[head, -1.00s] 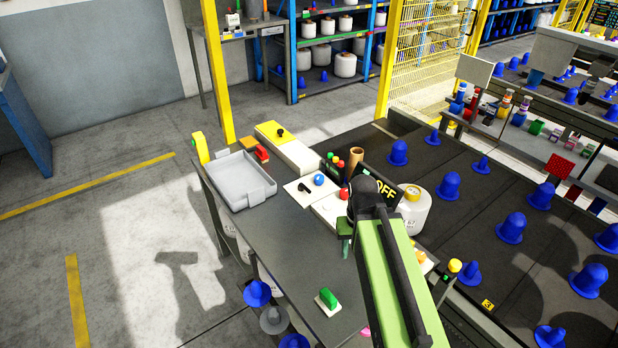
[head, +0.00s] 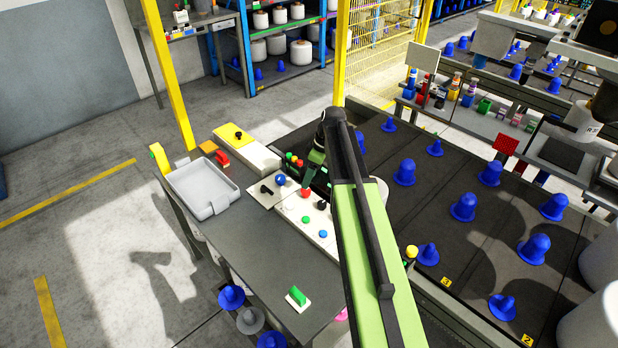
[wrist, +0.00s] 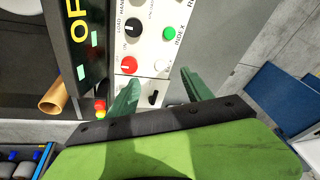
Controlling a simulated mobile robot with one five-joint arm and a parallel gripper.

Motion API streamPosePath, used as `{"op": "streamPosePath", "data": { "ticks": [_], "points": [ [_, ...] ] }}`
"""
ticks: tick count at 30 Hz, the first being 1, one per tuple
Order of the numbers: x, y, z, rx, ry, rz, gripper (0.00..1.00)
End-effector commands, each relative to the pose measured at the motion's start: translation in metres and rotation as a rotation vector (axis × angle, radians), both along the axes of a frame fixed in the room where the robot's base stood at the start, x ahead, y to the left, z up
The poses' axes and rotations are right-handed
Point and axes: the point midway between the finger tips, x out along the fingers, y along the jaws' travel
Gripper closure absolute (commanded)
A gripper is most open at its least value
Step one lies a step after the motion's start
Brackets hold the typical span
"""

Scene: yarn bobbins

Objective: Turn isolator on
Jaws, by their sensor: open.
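A light control panel (head: 300,213) on the grey bench carries several knobs and buttons; it also shows in the wrist view (wrist: 150,50). A red rotary knob (wrist: 130,66) with a pale pointer mark sits on it, with small lettering beside it that seems to read ON. It looks like the isolator; the same red knob shows in the head view (head: 304,193). My gripper (wrist: 160,88) is open and empty, its green fingers over the panel's edge, just below and right of the red knob in the wrist view. In the head view the fingers are partly hidden by my arm.
A black knob (wrist: 131,26), a green button (wrist: 169,33) and a white button (wrist: 161,66) sit close to the red knob. A dark display box (wrist: 85,40) with yellow letters stands beside the panel, near a brown tube (wrist: 54,100). A grey tray (head: 200,190) lies left.

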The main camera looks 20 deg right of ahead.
Motion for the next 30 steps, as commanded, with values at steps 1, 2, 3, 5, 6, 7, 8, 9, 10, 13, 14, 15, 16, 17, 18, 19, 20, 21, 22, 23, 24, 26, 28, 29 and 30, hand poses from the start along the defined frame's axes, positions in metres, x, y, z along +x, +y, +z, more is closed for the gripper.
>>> {"op": "streamPosePath", "data": {
  "ticks": [1, 2, 3, 5, 6, 7, 8, 9, 10, 13, 14, 15, 16, 17, 18, 19, 20, 21, 22, 23, 24, 26, 28, 29, 30],
  "points": [
    [0.023, -0.029, 0.019, 0.015, -0.041, 0.068, 0.42],
    [0.029, -0.041, 0.023, 0.024, -0.067, 0.113, 0.42],
    [0.036, -0.055, 0.028, 0.031, -0.096, 0.163, 0.42],
    [0.042, -0.069, 0.032, 0.038, -0.13, 0.219, 0.42],
    [0.044, -0.075, 0.033, 0.04, -0.146, 0.245, 0.42],
    [0.045, -0.078, 0.033, 0.042, -0.153, 0.256, 0.42],
    [0.045, -0.079, 0.033, 0.043, -0.159, 0.265, 0.42],
    [0.045, -0.08, 0.033, 0.042, -0.162, 0.271, 0.42],
    [0.045, -0.08, 0.032, 0.042, -0.162, 0.272, 0.42],
    [0.044, -0.078, 0.028, 0.042, -0.162, 0.272, 0.42],
    [0.044, -0.078, 0.027, 0.042, -0.162, 0.272, 0.42],
    [0.045, -0.077, 0.023, 0.042, -0.162, 0.272, 0.42],
    [0.045, -0.076, 0.02, 0.042, -0.162, 0.272, 0.42],
    [0.046, -0.075, 0.016, 0.042, -0.162, 0.272, 0.42],
    [0.046, -0.073, 0.011, 0.042, -0.162, 0.272, 0.42],
    [0.047, -0.071, 0.006, 0.041, -0.161, 0.272, 0.42],
    [0.048, -0.07, 0.001, 0.041, -0.161, 0.272, 0.42],
    [0.049, -0.067, -0.007, 0.041, -0.161, 0.272, 0.42],
    [0.05, -0.065, -0.013, 0.041, -0.161, 0.272, 0.42],
    [0.051, -0.063, -0.019, 0.041, -0.161, 0.272, 0.42],
    [0.052, -0.06, -0.027, 0.041, -0.161, 0.271, 0.42],
    [0.054, -0.056, -0.04, 0.041, -0.16, 0.27, 0.42],
    [0.056, -0.051, -0.054, 0.042, -0.16, 0.271, 0.42],
    [0.057, -0.048, -0.06, 0.042, -0.16, 0.271, 0.42],
    [0.058, -0.045, -0.068, 0.042, -0.16, 0.271, 0.42]
  ]
}}
